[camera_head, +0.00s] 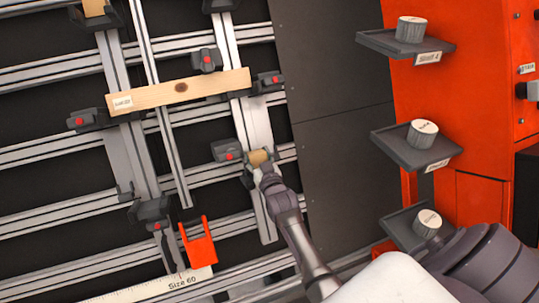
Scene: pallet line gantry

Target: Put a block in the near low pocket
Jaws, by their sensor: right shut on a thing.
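My right arm reaches up from the lower right. Its gripper (259,167) is shut on a small tan wooden block (259,157). The block is just right of a dark clamp with a red dot (228,151), over the right upright metal rail (254,123). The fingers cover its lower part, so I cannot tell whether it rests in a pocket. Another dark clamp (150,211) sits lower on the left rail. My left gripper is not in view.
A wooden board (180,91) spans the two rails above, between dark clamps. A red bracket (198,243) stands lower left, near a ruler marked Size 60 (150,289). Dark shelves with round pale-topped pieces (422,133) jut from the orange cabinet (470,110) at right.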

